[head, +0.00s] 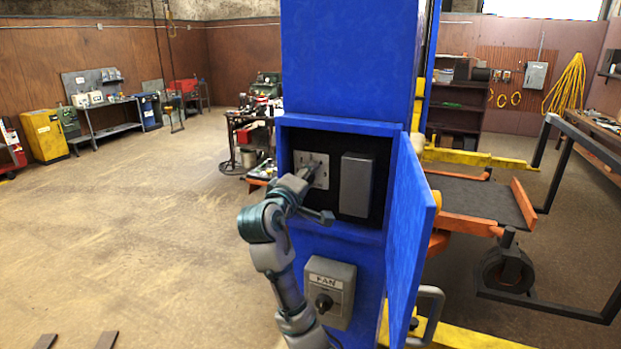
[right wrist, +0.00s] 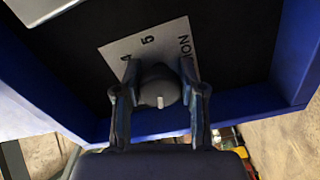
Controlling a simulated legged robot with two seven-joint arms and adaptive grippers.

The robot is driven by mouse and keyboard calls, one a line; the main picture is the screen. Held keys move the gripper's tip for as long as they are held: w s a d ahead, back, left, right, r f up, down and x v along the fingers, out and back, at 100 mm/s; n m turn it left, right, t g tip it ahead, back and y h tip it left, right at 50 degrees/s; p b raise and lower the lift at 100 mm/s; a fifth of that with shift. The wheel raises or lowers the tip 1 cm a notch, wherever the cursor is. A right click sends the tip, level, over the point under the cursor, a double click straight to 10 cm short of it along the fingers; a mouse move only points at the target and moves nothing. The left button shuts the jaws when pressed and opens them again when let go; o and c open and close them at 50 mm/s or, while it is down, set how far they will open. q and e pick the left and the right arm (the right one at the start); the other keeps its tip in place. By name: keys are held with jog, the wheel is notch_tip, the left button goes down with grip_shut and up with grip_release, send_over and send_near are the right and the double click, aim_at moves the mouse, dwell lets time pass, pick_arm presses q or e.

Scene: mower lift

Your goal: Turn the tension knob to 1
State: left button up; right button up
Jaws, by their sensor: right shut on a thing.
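The tension knob (right wrist: 158,86) is a dark round knob with a pale pointer mark, on a light dial plate (right wrist: 150,48) with numbers and partly hidden lettering. The plate also shows in the head view (head: 321,165), inside the open blue cabinet. My right gripper (right wrist: 158,92) reaches into the cabinet with one finger on each side of the knob, shut on it. It also shows in the head view (head: 312,170), where it covers much of the knob. Part of the dial is hidden by the fingers. My left gripper is not in view.
The blue cabinet door (head: 412,215) stands open on the right. A grey box (head: 357,185) sits beside the dial plate. A FAN switch box (head: 330,292) is on the column below. An orange and black lift platform (head: 480,200) stands to the right.

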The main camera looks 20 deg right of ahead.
jog(key=shift+w+a+f+n, duration=0.1)
jog(key=shift+f+n, duration=0.1)
jog(key=shift+n, duration=1.4)
jog(key=shift+f, duration=0.15)
jog(key=o, duration=1)
jog(key=shift+a, duration=0.1)
jog(key=shift+o, duration=0.8)
jog(key=shift+a, duration=0.1)
jog(key=shift+a+r, duration=0.2)
jog(key=shift+a, duration=0.05)
jog(key=v, duration=1.2)
jog(key=shift+w+a, duration=0.15)
jog(key=shift+a, duration=0.2)
